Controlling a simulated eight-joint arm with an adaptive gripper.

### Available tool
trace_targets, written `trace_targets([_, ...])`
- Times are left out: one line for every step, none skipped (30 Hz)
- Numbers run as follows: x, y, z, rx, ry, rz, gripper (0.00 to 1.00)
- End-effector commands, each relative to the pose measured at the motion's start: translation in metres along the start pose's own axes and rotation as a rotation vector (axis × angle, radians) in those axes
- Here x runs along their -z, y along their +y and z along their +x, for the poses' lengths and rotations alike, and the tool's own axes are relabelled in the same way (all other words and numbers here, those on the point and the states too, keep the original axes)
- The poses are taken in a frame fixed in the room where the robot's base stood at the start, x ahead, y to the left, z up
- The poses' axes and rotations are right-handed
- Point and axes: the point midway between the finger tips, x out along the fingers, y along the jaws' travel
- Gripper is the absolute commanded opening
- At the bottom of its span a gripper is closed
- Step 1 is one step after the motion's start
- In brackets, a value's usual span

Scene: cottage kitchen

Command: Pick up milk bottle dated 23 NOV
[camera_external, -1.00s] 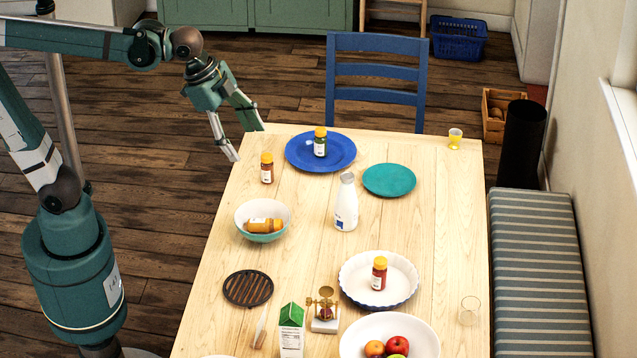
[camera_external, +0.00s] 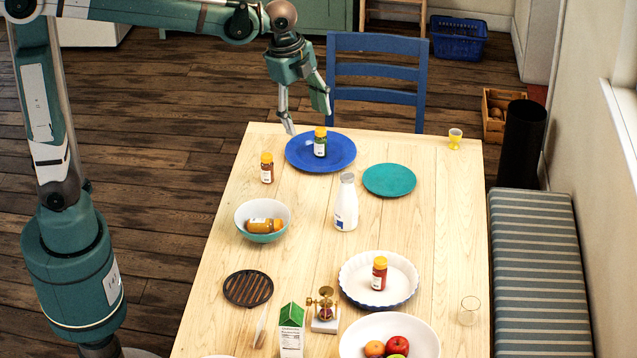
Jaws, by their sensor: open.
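A white milk bottle (camera_external: 345,206) with a grey cap and a blue patch stands upright near the middle of the table. A white carton with a green top (camera_external: 291,331) stands at the near end. No date is readable on either. My gripper (camera_external: 306,122) is open and empty above the far end of the table, fingers pointing down, near the far left rim of the blue plate (camera_external: 336,163). It is apart from the bottle, which is nearer the camera and to the right.
A yellow-lidded jar (camera_external: 320,143) stands on the blue plate and another jar (camera_external: 267,168) stands left of it. A teal plate (camera_external: 389,180) lies right of the bottle. A bowl (camera_external: 281,212) holds a lying jar. A blue chair (camera_external: 377,83) stands behind the table.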

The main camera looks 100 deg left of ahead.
Motion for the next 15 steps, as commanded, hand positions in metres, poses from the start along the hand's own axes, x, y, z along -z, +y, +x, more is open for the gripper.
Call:
trace_targets([0.001,-0.011,0.004,-0.007,-0.007,0.014,0.60])
trace_targets([0.001,-0.016,0.006,-0.012,-0.011,0.023,0.60])
trace_targets([0.001,-0.024,0.009,-0.019,-0.018,0.037,0.60])
trace_targets([0.001,-0.029,0.011,-0.024,-0.021,0.046,0.60])
trace_targets([0.001,-0.035,0.014,-0.029,-0.025,0.058,0.60])
trace_targets([0.002,-0.042,0.017,-0.036,-0.031,0.071,0.60])
trace_targets([0.001,-0.047,0.020,-0.042,-0.035,0.082,0.60])
trace_targets([0.001,-0.053,0.023,-0.047,-0.038,0.091,0.60])
trace_targets([0.001,-0.060,0.026,-0.054,-0.043,0.105,0.60])
trace_targets([0.000,-0.066,0.029,-0.059,-0.047,0.114,0.60])
trace_targets([0.000,-0.071,0.032,-0.066,-0.050,0.125,0.60])
trace_targets([-0.001,-0.078,0.036,-0.073,-0.055,0.138,0.60])
trace_targets([-0.001,-0.083,0.040,-0.079,-0.058,0.150,0.60])
trace_targets([-0.002,-0.088,0.043,-0.084,-0.061,0.159,0.60])
trace_targets([-0.003,-0.096,0.047,-0.093,-0.065,0.173,0.60])
